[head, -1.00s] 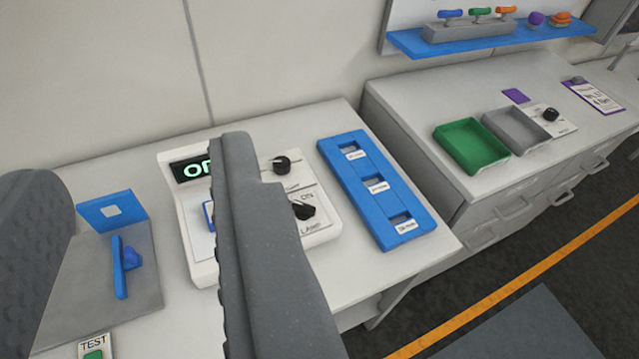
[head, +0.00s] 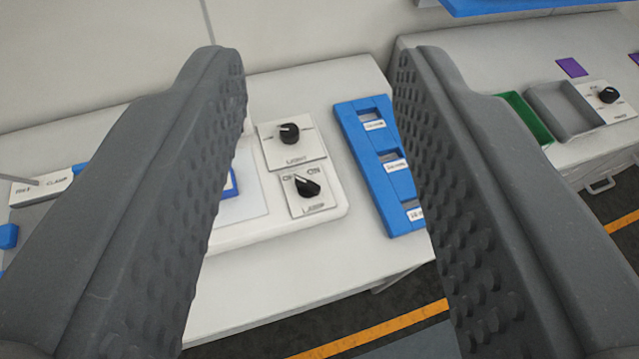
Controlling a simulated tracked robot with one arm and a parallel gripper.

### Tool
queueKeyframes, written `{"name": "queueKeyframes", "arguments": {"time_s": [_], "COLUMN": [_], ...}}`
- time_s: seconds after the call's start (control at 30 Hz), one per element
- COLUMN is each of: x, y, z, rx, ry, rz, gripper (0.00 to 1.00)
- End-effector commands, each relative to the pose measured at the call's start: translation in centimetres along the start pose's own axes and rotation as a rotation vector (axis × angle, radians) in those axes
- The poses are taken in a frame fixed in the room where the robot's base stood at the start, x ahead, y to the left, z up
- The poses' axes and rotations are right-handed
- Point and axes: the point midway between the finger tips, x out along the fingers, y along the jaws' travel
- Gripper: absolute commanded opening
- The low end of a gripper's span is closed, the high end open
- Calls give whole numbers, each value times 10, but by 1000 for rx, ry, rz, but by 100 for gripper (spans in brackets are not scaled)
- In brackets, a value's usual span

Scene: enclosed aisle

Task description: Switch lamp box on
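The lamp box (head: 240,238) is a white unit on the white bench, partly hidden behind my left finger. On its right side sit two black knobs on white plates. The upper one is the LIGHT knob (head: 288,133). The lower one is the LAMP knob (head: 308,186), with OFF and ON printed above it; its white mark points up and left, toward OFF. My gripper (head: 322,65) is open and empty. Its two grey fingers stand wide apart, with both knobs in view between them and not touched. The box's display is hidden.
A blue rack (head: 350,125) with labelled slots lies right of the box, partly behind my right finger. Further right are a green tray (head: 525,115), a grey tray (head: 562,110) and another black knob (head: 608,95).

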Motion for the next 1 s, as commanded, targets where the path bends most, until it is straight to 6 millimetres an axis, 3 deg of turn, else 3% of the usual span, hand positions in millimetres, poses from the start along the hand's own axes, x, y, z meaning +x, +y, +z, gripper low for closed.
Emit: {"name": "queueKeyframes", "arguments": {"time_s": [0.13, 0.4, 0.73, 1.0], "x": [42, 119, 204, 258], "y": [11, 17, 17, 12], "z": [-4, 12, 55, 108], "rx": [-88, -278, -495, -657], "ry": [-110, -340, -617, -827], "rz": [23, 23, -72, -229], "gripper": [36, 36, 36, 36]}}
